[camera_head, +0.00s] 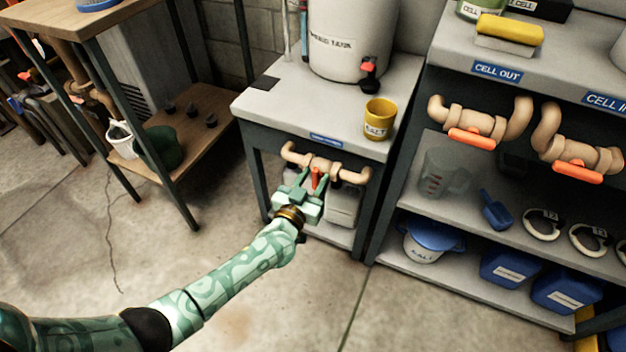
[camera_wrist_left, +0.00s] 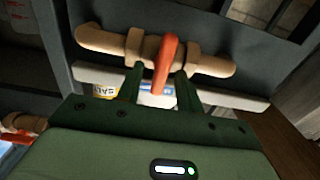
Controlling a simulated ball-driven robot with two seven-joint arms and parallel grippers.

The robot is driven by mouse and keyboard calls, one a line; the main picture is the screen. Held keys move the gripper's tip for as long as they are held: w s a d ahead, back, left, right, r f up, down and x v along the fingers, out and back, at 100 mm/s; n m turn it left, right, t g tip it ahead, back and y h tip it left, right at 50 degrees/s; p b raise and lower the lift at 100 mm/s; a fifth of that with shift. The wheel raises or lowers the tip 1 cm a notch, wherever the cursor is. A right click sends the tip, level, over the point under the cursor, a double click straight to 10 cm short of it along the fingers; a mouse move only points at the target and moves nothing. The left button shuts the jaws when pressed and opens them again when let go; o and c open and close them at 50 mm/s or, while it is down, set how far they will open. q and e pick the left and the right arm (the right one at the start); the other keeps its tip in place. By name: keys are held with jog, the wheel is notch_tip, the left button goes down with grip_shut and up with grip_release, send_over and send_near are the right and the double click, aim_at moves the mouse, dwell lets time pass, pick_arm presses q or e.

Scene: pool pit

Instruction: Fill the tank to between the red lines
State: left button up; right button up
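The white tank (camera_head: 350,40) stands on a grey-topped stand, its top cut off by the frame edge. A clear upright tube (camera_head: 303,28) is at its left; I cannot make out red lines or a water level. Under the stand's top runs a tan pipe with a valve (camera_head: 328,164), which has an orange-red handle (camera_wrist_left: 164,62). My left gripper (camera_head: 308,183) is at this handle. In the left wrist view its fingers (camera_wrist_left: 160,88) are apart, one on each side of the handle, with small gaps showing. My right gripper is not in view.
A yellow salt cup (camera_head: 379,119) stands on the stand's top (camera_head: 290,95), near a small tap (camera_head: 368,70) on the tank. Right, a shelf unit (camera_head: 460,160) holds two more orange-handled valves, a jug and blue tubs. Left is a wooden table (camera_head: 75,18). The floor between is clear.

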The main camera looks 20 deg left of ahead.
pick_arm(q)
grip_shut()
jog(key=shift+n, duration=0.9)
jog(key=shift+a+n, duration=0.15)
jog(key=shift+n, duration=0.55)
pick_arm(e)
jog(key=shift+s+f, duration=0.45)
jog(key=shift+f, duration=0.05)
pick_arm(q)
jog(key=shift+f, duration=0.1)
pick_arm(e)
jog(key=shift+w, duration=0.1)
pick_arm(q)
jog(key=shift+c, duration=0.4)
grip_release()
jog(key=shift+o, duration=0.4)
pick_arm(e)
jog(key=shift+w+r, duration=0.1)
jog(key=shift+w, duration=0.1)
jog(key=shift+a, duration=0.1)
